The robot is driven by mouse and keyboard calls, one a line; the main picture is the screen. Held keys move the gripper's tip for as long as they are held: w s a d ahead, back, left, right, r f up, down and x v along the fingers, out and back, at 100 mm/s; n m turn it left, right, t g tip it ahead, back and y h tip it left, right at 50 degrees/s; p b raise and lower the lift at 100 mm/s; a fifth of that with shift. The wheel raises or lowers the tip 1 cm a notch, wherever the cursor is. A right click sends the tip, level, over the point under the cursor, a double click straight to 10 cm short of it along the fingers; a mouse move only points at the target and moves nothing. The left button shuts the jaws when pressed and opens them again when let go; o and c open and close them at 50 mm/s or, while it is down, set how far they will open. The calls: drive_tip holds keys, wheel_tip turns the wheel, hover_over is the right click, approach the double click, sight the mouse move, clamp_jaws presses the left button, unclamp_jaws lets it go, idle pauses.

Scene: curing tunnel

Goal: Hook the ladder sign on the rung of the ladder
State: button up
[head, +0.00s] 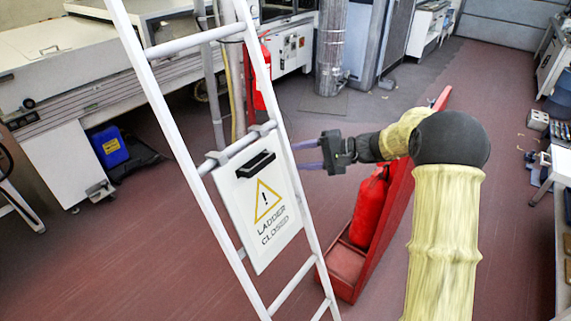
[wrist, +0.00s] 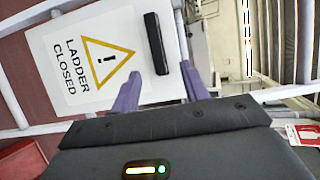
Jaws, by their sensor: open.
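The white ladder sign (head: 258,230) has a yellow warning triangle, the words "LADDER CLOSED" and a black handle (head: 256,165) near its top. It hangs against the white ladder (head: 165,112), with grey hooks (head: 262,128) over a rung (head: 240,146). The sign also shows in the wrist view (wrist: 58,48), turned sideways, with its handle (wrist: 157,43) beyond the fingers. My gripper (head: 296,156) is open and empty, to the right of the sign and apart from it. Its two purple fingers also show in the wrist view (wrist: 161,74), with nothing between them.
A red stand (head: 345,262) with a fire extinguisher (head: 369,210) stands behind my arm. Another red extinguisher (head: 262,80) is behind the ladder. A blue container (head: 110,147) is by the machine at left. The dark red floor at right is mostly clear.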

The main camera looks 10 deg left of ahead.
drive_tip(key=b+v, duration=0.1)
drive_tip(key=v, duration=0.4)
drive_tip(key=shift+d+r, duration=0.2)
drive_tip(key=shift+d, duration=0.2)
drive_tip(key=shift+s+f, duration=0.1)
drive_tip(key=shift+s, duration=0.05)
drive_tip(key=s+d+f+n+h, duration=0.1)
drive_tip(key=s+d+f+h, duration=0.2)
drive_tip(key=s, duration=0.5)
drive_tip(key=s+d+f+t+h, duration=0.1)
drive_tip(key=s+d+f+h, duration=0.3)
drive_tip(key=s, duration=0.5)
drive_tip(key=s+d+f+n+h, duration=0.1)
drive_tip(key=s+d+f+h, duration=0.2)
drive_tip(key=s+d+h, duration=0.3)
drive_tip(key=s+h, duration=0.1)
drive_tip(key=s, duration=0.2)
drive_tip(key=shift+f+n, duration=0.3)
drive_tip(key=shift+a, duration=0.1)
